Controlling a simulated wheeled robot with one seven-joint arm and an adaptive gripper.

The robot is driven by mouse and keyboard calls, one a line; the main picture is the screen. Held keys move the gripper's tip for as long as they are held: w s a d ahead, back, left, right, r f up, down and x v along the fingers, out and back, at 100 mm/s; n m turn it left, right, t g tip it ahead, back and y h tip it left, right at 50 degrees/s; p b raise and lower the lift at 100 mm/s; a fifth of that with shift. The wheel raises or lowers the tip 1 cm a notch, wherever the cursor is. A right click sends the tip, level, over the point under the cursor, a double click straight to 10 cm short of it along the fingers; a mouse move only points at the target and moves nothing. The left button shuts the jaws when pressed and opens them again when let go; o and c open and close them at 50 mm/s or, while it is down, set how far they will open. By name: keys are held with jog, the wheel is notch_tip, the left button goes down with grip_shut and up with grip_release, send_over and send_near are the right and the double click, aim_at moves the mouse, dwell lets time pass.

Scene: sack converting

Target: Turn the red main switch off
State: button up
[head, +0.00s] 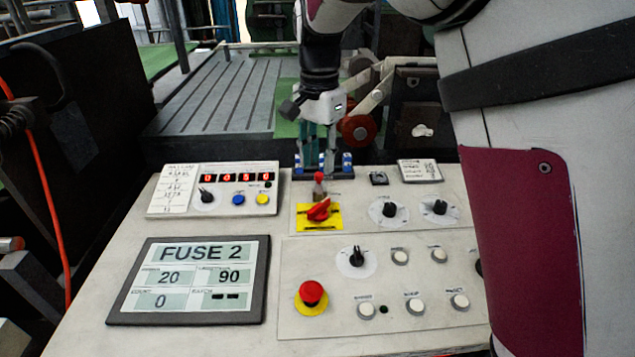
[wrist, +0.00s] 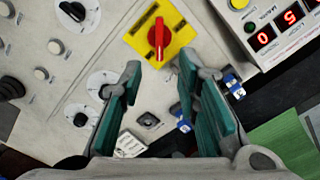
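The red main switch (head: 319,209) is a rotary handle on a yellow square plate (head: 335,222) on the sloping panel. In the wrist view the red handle (wrist: 158,38) shows near the top middle, its long side running up and down the picture. My gripper (head: 318,168) is behind the switch in the head view, pointing down. In the wrist view my gripper (wrist: 158,72) has its two teal fingers apart with nothing between them. The handle lies beyond the fingertips, roughly in line with the gap.
Black knobs (head: 389,210) are right of the switch and a red mushroom button (head: 311,292) is in front. A display with red digits (head: 236,179) is to the left, a FUSE 2 screen (head: 190,280) at front left. Blue-and-white parts (head: 347,160) sit beside my fingers.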

aim_at(318, 205)
notch_tip(318, 205, down, 11)
jog(key=shift+f, duration=0.1)
dwell(0.3)
grip_shut()
